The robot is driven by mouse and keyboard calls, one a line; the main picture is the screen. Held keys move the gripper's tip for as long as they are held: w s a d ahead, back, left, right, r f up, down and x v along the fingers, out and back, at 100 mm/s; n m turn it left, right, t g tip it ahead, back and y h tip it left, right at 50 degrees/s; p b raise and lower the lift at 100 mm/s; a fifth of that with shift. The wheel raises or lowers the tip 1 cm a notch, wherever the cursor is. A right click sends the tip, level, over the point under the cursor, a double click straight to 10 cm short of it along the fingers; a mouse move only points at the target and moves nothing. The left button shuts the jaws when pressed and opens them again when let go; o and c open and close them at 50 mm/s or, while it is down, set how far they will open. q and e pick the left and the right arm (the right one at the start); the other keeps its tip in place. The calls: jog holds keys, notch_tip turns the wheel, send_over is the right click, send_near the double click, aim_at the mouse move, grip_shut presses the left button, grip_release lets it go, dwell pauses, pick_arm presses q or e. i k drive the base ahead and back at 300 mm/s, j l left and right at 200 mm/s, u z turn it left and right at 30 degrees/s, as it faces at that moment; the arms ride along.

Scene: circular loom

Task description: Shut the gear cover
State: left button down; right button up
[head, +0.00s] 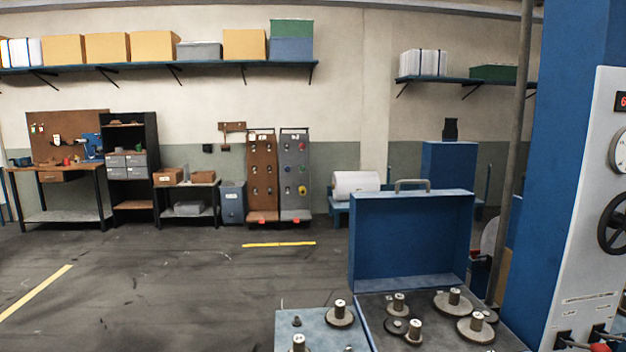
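The gear cover appears to be the raised blue lid (412,240) of a box in the head view, right of centre. It stands open, nearly upright, with a grey handle (412,184) on its top edge. Below it, the open box (365,322) holds several grey gears (477,329) with hubs. A blue surface (318,318) beside the box on the left carries more gears, one of them near its back edge (340,319). The bottom of the box is cut off by the picture edge. Neither of my grippers is in view.
A blue machine column (549,180) with a pale panel (592,230), gauge and black handwheel (615,223) stands close on the right. A grey pipe (515,140) rises beside it. The floor (170,285) on the left is clear. Workbenches and shelves line the far wall.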

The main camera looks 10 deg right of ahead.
aim_at(398, 240)
jog(key=i+j+u, duration=0.65)
jog(key=u, duration=0.15)
jog(key=i+j+u, duration=0.25)
jog(key=i+u, duration=0.2)
jog(key=i+j+z, duration=0.1)
jog(key=i+z, duration=0.2)
jog(key=i, duration=0.3)
jog(key=i+j+z, duration=0.2)
jog(key=i+z, duration=0.15)
jog(key=i, duration=0.25)
jog(key=i+l+z, duration=0.15)
jog(key=i+z, duration=0.2)
jog(key=i, duration=0.25)
jog(key=i+z, duration=0.4)
jog(key=i, duration=0.2)
jog(key=i+j+z, duration=0.2)
jog(key=i+z, duration=0.15)
jog(key=i, duration=0.25)
jog(key=i+l+z, duration=0.1)
jog(key=i+z, duration=0.15)
jog(key=z, duration=0.15)
jog(key=i+z, duration=0.3)
jog(key=z, duration=0.15)
jog(key=i+z, duration=0.25)
jog(key=z, duration=0.15)
jog(key=i+j+z, duration=0.25)
jog(key=z, duration=0.15)
